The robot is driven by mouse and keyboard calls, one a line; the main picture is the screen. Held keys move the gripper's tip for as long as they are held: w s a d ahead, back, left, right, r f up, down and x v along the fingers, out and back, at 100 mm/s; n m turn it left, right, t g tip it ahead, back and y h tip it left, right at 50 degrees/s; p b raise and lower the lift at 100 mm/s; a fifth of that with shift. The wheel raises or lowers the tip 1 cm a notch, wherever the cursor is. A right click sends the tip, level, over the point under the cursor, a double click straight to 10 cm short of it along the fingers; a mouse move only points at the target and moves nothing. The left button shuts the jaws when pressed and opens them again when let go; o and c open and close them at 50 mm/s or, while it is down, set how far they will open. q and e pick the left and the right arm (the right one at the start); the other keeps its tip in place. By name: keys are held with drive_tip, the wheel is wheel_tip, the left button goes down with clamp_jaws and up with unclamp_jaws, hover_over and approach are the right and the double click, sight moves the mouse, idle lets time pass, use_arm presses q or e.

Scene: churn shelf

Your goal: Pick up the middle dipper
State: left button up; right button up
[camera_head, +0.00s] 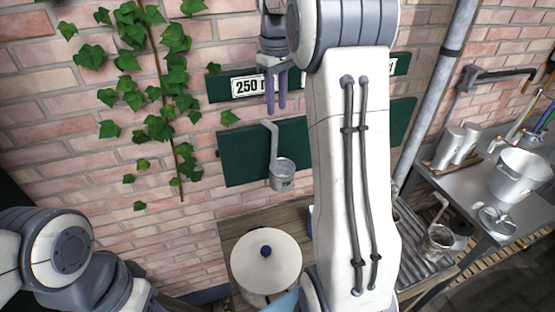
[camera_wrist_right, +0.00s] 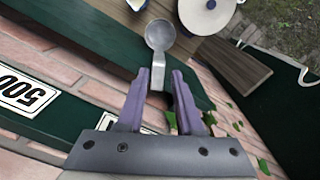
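A metal dipper (camera_head: 282,174) with a long bent handle hangs cup-down against the green board, below the "250" sign. It also shows in the right wrist view (camera_wrist_right: 160,36), its handle running towards my fingers. My right gripper (camera_head: 276,112) is just above the dipper's handle in the head view, fingers pointing down. In the right wrist view the purple fingers (camera_wrist_right: 166,78) are apart, with the handle lined up with the gap between them; I cannot tell whether they touch it. My right arm hides part of the boards, so other dippers cannot be seen. My left gripper is out of view.
A white lidded pot (camera_head: 266,268) stands on the wooden table below. A "500" sign (camera_wrist_right: 26,95) shows in the right wrist view. A metal counter with a pot (camera_head: 520,178) and cups is at the right. Ivy (camera_head: 160,90) climbs the brick wall at the left.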

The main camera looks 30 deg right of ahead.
sight(275, 128)
drive_tip(key=f+p, duration=0.1)
drive_tip(key=f, duration=0.1)
drive_tip(key=f+p, duration=0.1)
drive_tip(key=f, duration=0.2)
drive_tip(key=f+p, duration=0.1)
drive_tip(key=f, duration=0.2)
drive_tip(key=shift+w+f, duration=0.1)
drive_tip(key=shift+w, duration=0.2)
drive_tip(key=shift+f, duration=0.5)
clamp_jaws()
drive_tip(key=shift+r, duration=0.1)
idle(0.6)
